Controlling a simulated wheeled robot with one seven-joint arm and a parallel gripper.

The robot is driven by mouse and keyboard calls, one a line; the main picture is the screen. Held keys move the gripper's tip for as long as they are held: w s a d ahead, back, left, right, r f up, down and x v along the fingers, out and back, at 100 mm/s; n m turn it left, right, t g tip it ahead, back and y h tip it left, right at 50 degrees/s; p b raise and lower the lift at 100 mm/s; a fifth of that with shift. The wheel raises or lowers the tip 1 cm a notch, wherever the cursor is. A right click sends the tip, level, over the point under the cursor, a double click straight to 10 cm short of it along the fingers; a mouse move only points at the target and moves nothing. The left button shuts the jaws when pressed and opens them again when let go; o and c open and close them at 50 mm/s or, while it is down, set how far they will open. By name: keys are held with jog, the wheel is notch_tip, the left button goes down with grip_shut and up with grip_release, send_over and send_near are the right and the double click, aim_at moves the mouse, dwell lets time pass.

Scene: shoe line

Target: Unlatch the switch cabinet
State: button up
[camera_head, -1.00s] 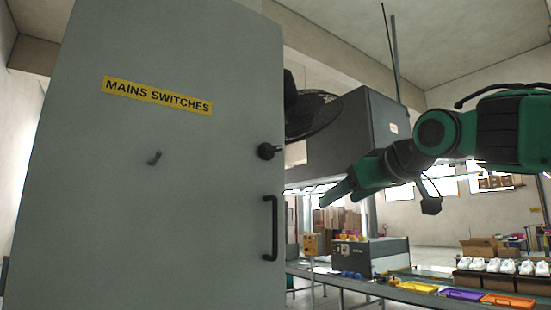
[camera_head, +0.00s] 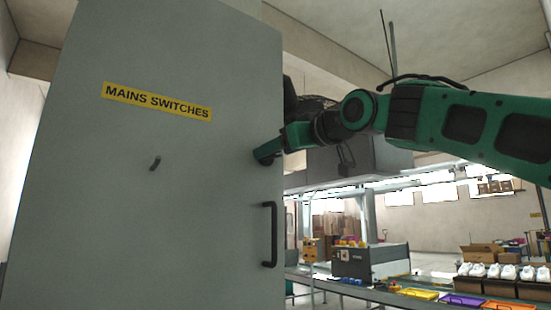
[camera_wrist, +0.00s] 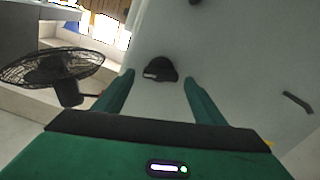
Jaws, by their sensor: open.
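The grey switch cabinet (camera_head: 150,220) fills the left of the head view, its door closed, with a yellow MAINS SWITCHES label (camera_head: 156,101). A black bar handle (camera_head: 270,235) is low on its right edge. The black latch knob (camera_wrist: 160,69) shows in the wrist view, with a pale mark on it. My gripper (camera_wrist: 159,78) is open, its green fingers on either side of the knob. I cannot tell whether they touch it. In the head view my gripper (camera_head: 266,157) is at the door's right edge and hides the knob.
A small dark hook (camera_head: 155,163) sticks out of the door's middle. A black fan (camera_wrist: 52,68) stands beside the cabinet. Behind is a conveyor line with a grey machine (camera_head: 370,262), trays (camera_head: 461,299) and white shoes (camera_head: 495,271).

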jog(key=shift+x, duration=0.75)
jog(key=shift+c, duration=0.3)
jog(key=c, duration=1)
jog(key=shift+w+d+m, duration=0.1)
jog(key=shift+d+m, duration=0.05)
jog(key=shift+m, duration=1.45)
jog(key=o, duration=1.1)
jog(key=shift+c, duration=0.2)
jog(key=v, duration=1)
jog(key=shift+s+d, duration=0.25)
